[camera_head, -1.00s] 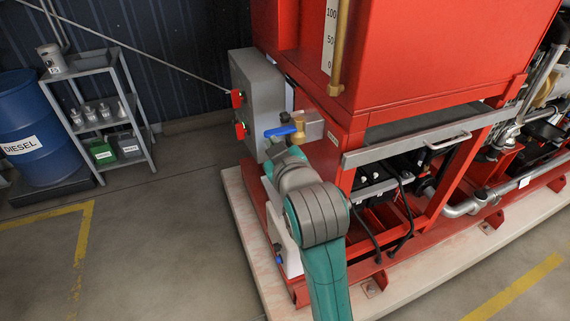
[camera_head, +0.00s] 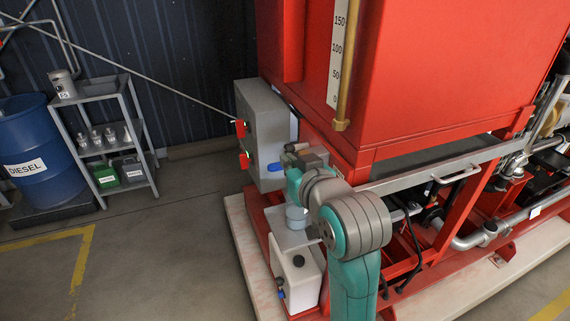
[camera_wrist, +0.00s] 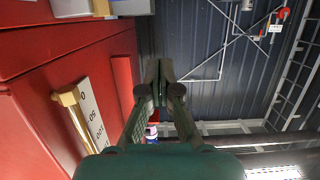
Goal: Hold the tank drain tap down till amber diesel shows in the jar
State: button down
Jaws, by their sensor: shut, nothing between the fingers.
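The blue lever of the drain tap (camera_head: 275,167) shows in the head view at the tank's lower left corner, beside the grey cabinet. The tap's brass body is mostly hidden behind my wrist. My gripper (camera_head: 291,148) is close by the lever; I cannot tell whether it touches. In the wrist view my gripper (camera_wrist: 159,72) has its fingers together with nothing between them. A pale blue-grey cylinder (camera_head: 297,217) shows below my wrist; I cannot tell whether it is the jar or part of my arm. No amber liquid shows.
The red tank (camera_head: 430,80) with its level gauge (camera_head: 337,55) rises just right of my arm. A grey cabinet (camera_head: 262,125) with red switches stands left. A white container (camera_head: 297,278) with a black cap sits below. A blue diesel drum (camera_head: 38,150) and shelf (camera_head: 100,85) stand far left.

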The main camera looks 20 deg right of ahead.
send_over(272, 166)
jog(key=f+v, duration=0.1)
jog(key=v, duration=0.2)
jog(key=f, duration=0.2)
jog(key=shift+w+d+f, duration=0.1)
jog(key=shift+w+f, duration=0.1)
jog(key=shift+f, duration=0.75)
jog(key=shift+w+d+f, duration=0.1)
jog(key=shift+w+f, duration=0.1)
jog(key=shift+f, duration=0.75)
jog(key=shift+a+f+n, duration=0.15)
jog(key=shift+f+n, duration=0.2)
jog(key=shift+n, duration=0.05)
jog(key=shift+a+f+n+h, duration=0.1)
jog(key=shift+f+n+h, duration=0.3)
jog(key=shift+n, duration=0.1)
jog(key=shift+f+n+h, duration=0.4)
jog(key=shift+f+n, duration=0.35)
jog(key=shift+n, duration=0.15)
